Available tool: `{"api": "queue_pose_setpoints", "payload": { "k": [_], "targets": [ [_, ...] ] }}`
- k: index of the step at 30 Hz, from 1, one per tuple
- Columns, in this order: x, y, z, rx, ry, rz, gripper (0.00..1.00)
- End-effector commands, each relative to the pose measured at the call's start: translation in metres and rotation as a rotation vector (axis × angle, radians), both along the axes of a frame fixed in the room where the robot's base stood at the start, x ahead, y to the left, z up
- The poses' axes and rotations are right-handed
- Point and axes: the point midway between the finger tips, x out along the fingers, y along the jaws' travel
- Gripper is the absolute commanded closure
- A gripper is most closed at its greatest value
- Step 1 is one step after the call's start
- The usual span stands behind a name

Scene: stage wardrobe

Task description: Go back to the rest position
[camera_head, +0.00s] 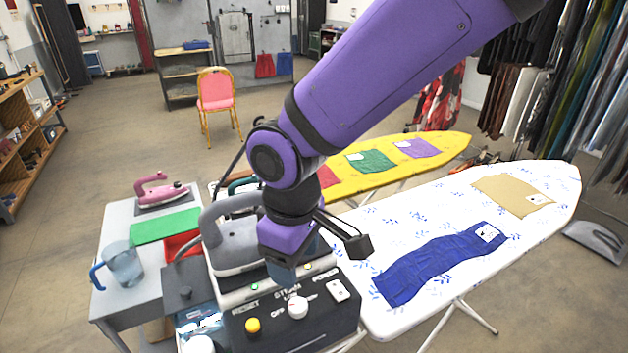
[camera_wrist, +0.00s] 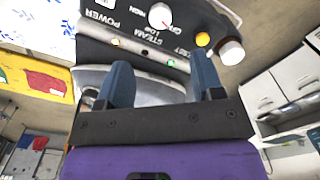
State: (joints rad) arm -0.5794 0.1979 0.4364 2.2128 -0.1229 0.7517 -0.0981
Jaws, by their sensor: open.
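My gripper (camera_head: 284,268) is at the end of my purple arm, in front of the dark control panel of the steam station (camera_head: 290,318). In the wrist view the two blue-grey fingers of my gripper (camera_wrist: 165,85) stand apart with nothing between them. Beyond them the panel shows a white knob (camera_wrist: 160,16), a yellow button (camera_wrist: 203,39) and small lights. In the head view the fingertips are partly hidden, and I cannot tell whether they touch the panel. A grey iron (camera_head: 232,240) rests on the station, partly behind my arm.
A white ironing board (camera_head: 400,235) with blue and tan cloths stands right. A yellow board (camera_head: 345,185) lies behind it. A small table (camera_head: 115,215) at left holds a pink iron (camera_head: 160,190) and a blue-handled jug (camera_head: 122,262).

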Motion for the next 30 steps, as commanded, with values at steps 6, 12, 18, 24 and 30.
{"api": "queue_pose_setpoints", "payload": {
  "k": [6,12,18,24,30],
  "targets": [
    [0.02,-0.035,0.025,0.01,-0.048,-0.105,0.39],
    [0.044,-0.109,0.07,0.034,-0.135,-0.32,0.39],
    [0.046,-0.185,0.109,0.072,-0.212,-0.543,0.39],
    [0.029,-0.255,0.139,0.125,-0.28,-0.763,0.39],
    [-0.003,-0.314,0.158,0.191,-0.344,-0.972,0.39]
  ]
}}
